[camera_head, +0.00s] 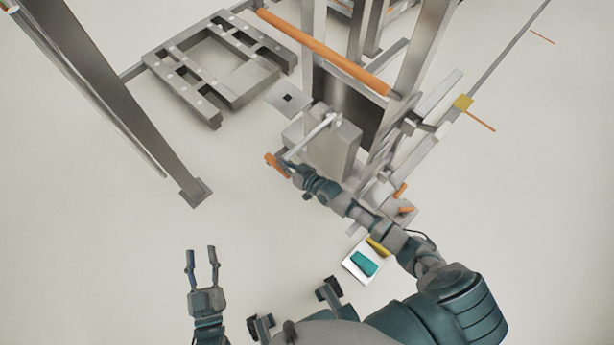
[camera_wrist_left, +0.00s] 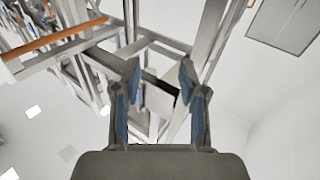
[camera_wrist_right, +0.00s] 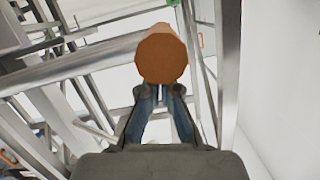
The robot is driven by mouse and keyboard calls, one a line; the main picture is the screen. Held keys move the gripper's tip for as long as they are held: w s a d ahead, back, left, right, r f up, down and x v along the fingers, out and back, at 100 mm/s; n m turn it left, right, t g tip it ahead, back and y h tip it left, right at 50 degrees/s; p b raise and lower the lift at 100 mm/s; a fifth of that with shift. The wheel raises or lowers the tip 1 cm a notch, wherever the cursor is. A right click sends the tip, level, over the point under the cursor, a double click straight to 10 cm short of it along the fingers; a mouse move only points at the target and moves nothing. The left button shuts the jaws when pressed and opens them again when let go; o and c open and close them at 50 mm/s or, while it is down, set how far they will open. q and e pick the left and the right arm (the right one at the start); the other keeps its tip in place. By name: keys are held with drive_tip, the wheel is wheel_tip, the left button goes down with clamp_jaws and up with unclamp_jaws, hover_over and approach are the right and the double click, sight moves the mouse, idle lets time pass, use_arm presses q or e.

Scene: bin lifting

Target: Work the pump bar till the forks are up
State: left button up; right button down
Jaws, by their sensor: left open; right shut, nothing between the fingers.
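The pump bar (camera_head: 312,137) is a light grey rod slanting out from a grey box on the metal frame, with an orange grip (camera_head: 275,166) at its lower left end. My right gripper (camera_head: 285,166) is right at the orange grip. In the right wrist view its fingertips (camera_wrist_right: 159,92) are shut with nothing between them, just below the round orange end (camera_wrist_right: 162,54); whether they touch it I cannot tell. My left gripper (camera_head: 202,252) is open and empty, low over bare floor. It is also open in the left wrist view (camera_wrist_left: 160,75). I cannot clearly make out the forks.
A grey slotted frame (camera_head: 222,66) lies at the upper left. A long orange bar (camera_head: 325,52) crosses the metal frame. A grey post (camera_head: 115,105) stands at the left. A white tray (camera_head: 350,267) with a teal item (camera_head: 364,263) lies near my right arm. The lower left floor is clear.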

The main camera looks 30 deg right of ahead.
use_arm(q)
drive_tip(key=s+a+f+g+y+p, duration=0.2)
drive_tip(key=s+f+g+p, duration=0.1)
drive_tip(key=f+g, duration=0.3)
wheel_tip(320, 180, down, 2)
drive_tip(key=shift+s+f+g, duration=0.2)
drive_tip(key=shift+s+g, duration=0.2)
drive_tip(key=shift+s, duration=0.1)
use_arm(e)
drive_tip(key=v, duration=1)
drive_tip(key=shift+r, duration=0.2)
drive_tip(key=shift+w+d, duration=0.1)
